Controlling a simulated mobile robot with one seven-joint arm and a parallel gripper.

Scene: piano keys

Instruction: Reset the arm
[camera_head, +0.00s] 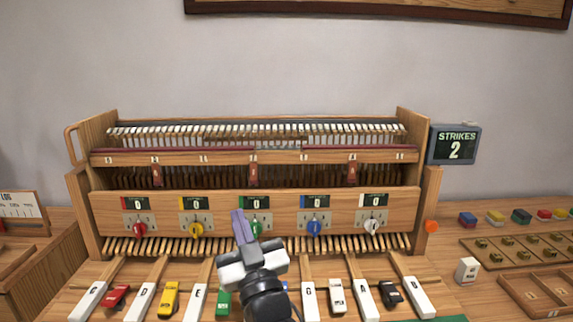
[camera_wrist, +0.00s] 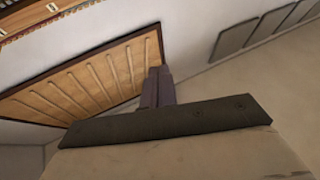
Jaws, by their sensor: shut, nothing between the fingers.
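My gripper (camera_head: 238,214) is shut and empty. In the head view it points up in front of the wooden piano frame, just left of the green knob (camera_head: 256,229), which it partly covers. In the wrist view my gripper's purple fingers (camera_wrist: 157,80) are together, with a framed wooden panel (camera_wrist: 85,85) on a pale wall behind them. My arm rises from the bottom middle of the head view and hides some of the keys.
White lettered keys (camera_head: 89,300) and coloured pieces such as a yellow one (camera_head: 168,299) line the front. A screen (camera_head: 454,146) reads STRIKES 2. An orange button (camera_head: 431,226) is on the right. Wooden trays (camera_head: 535,288) lie further right. The space above the piano is clear.

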